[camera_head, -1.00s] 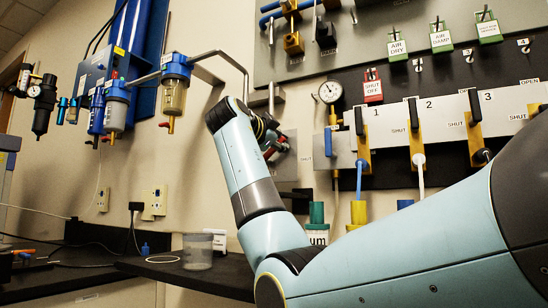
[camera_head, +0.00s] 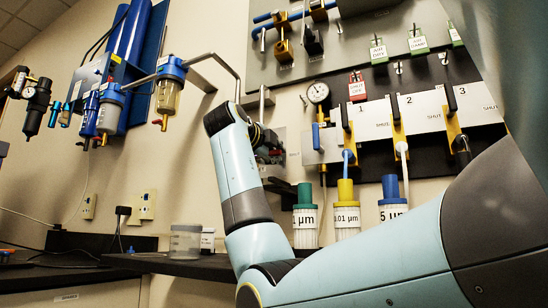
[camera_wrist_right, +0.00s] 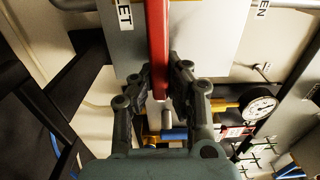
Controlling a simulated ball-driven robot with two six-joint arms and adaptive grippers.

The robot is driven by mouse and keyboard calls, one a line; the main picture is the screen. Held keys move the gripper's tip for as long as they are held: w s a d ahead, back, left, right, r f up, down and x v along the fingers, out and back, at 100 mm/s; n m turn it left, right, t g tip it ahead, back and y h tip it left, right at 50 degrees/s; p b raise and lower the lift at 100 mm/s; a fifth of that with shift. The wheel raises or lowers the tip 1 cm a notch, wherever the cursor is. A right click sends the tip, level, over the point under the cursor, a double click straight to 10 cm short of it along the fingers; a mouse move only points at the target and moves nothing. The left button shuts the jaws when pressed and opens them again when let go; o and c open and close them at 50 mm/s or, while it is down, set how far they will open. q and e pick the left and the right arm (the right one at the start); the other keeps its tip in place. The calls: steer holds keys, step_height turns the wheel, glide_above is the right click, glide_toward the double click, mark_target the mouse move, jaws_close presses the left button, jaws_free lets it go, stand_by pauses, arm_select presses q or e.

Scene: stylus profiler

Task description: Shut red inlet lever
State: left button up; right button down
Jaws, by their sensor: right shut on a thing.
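The red inlet lever (camera_wrist_right: 158,40) is a long red bar. In the right wrist view it runs from the top edge down between my fingers, in front of a pale plate (camera_wrist_right: 205,45). Part of a label on the plate reads "LET", and another at the upper right ends in "EN". My right gripper (camera_wrist_right: 160,78) is shut on the lever near its lower end. In the head view my right gripper (camera_head: 268,146) is at the wall, left of the valve panel, and mostly hides the lever. My left gripper is out of view.
A pressure gauge (camera_head: 318,92) and a white valve panel (camera_head: 375,120) with black handles are right of my gripper. Filter bowls (camera_head: 168,95) hang at the left. Labelled bottles (camera_head: 305,218) stand below the panel. A clear cup (camera_head: 185,241) sits on the dark counter.

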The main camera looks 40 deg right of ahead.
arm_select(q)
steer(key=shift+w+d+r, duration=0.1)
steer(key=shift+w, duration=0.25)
arm_select(e)
steer(key=shift+f, duration=0.2)
steer(key=c, duration=1.3)
jaws_free()
steer(key=shift+r, duration=0.1)
steer(key=v, duration=1.2)
